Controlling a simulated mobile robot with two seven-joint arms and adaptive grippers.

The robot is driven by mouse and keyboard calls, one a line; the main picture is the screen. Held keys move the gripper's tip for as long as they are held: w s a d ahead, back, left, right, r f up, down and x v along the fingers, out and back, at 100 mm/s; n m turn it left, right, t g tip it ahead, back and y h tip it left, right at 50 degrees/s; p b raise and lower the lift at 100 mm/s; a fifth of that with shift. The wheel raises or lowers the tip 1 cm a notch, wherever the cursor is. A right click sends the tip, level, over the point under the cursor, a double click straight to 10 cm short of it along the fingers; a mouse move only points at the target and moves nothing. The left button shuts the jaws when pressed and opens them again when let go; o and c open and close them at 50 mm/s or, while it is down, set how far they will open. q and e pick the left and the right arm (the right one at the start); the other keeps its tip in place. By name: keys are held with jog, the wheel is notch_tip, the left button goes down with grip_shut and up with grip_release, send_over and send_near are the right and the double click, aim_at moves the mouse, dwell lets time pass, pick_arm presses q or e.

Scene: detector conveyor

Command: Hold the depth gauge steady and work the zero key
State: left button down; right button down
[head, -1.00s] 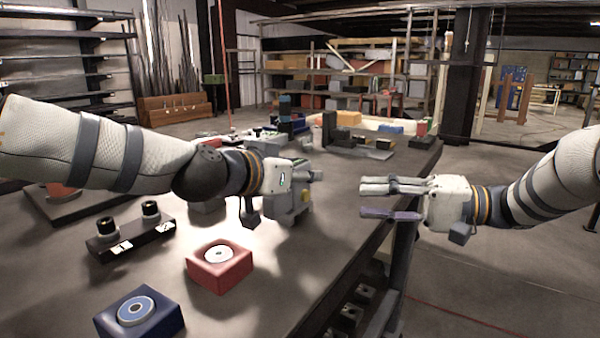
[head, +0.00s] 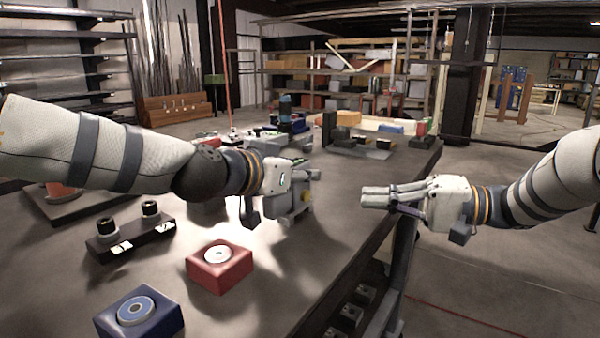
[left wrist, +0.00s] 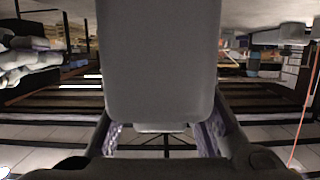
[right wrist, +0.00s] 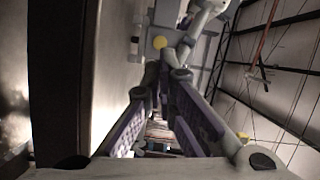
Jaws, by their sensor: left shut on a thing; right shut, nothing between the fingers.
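The depth gauge looks like a grey block (head: 282,203) near the table's right edge, partly hidden by my left gripper (head: 303,176). The gripper is shut on it. The block fills the middle of the left wrist view (left wrist: 160,60), between the purple-padded fingers. A small yellow button (head: 307,196) sits on its right side; it also shows in the right wrist view (right wrist: 159,42). My right gripper (head: 364,197) is shut and empty, to the right of the gauge, its fingers pointing left with a clear gap between. Whether the gauge touches the table cannot be told.
A red block (head: 220,270) and a blue block (head: 140,318), each with a round disc, stand on the table (head: 262,290) in front. A dark holder (head: 130,240) with two black-topped knobs stands to the left. Several parts lie farther back. Right of the table edge is open floor.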

aim_at(365, 220)
dwell(0.7)
